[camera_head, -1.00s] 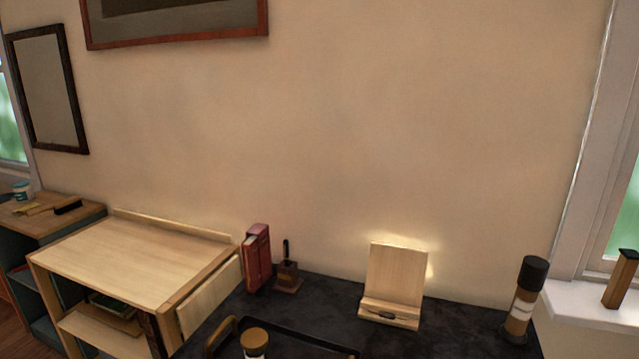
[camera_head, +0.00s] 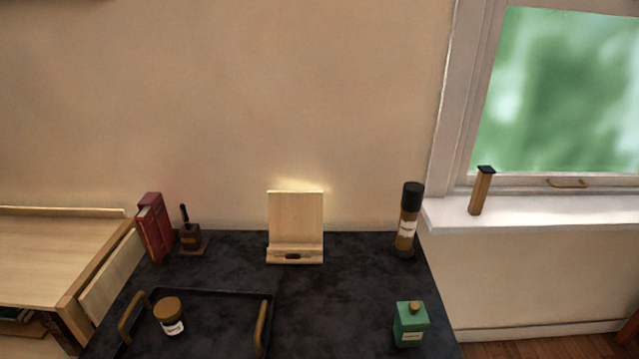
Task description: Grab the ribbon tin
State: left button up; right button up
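No thing in view can be surely read as the ribbon tin; the labels are too small to read. A green box-like container (camera_head: 411,325) with a brass cap and pale label stands at the right front of the dark tabletop (camera_head: 335,310). A small jar (camera_head: 169,316) with a brown lid and white label stands in the black tray at the left. A tall brown cylinder (camera_head: 408,222) with a black cap and pale label stands at the back right. Neither of my grippers is in view.
A wooden stand (camera_head: 296,225) is at the back middle, with red books (camera_head: 154,228) and a pen holder (camera_head: 191,237) left of it. The black tray (camera_head: 215,292) has two raised handles. A wooden desk (camera_head: 60,258) adjoins at left. The tabletop's middle is clear.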

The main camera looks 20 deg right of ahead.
aim_at(409, 338)
jog(key=k+l+z, duration=0.1)
jog(key=z, duration=1.05)
